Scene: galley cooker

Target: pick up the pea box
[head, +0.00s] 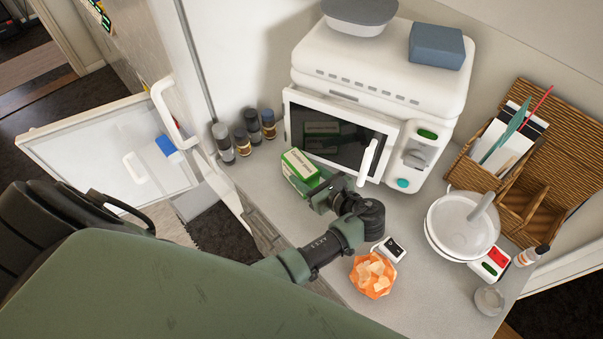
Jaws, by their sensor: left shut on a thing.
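The pea box is a green and white carton (299,166) on or just above the grey counter, in front of the white microwave (385,85). My left gripper (318,192) is at the near right end of the box and is shut on it. The fingertips are partly hidden by the wrist and the box, and I cannot tell whether the box is clear of the counter. My right gripper does not show.
The microwave door (335,135) stands right behind the box. Several dark jars (241,139) stand to its left. An open white door (100,155) is at left.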

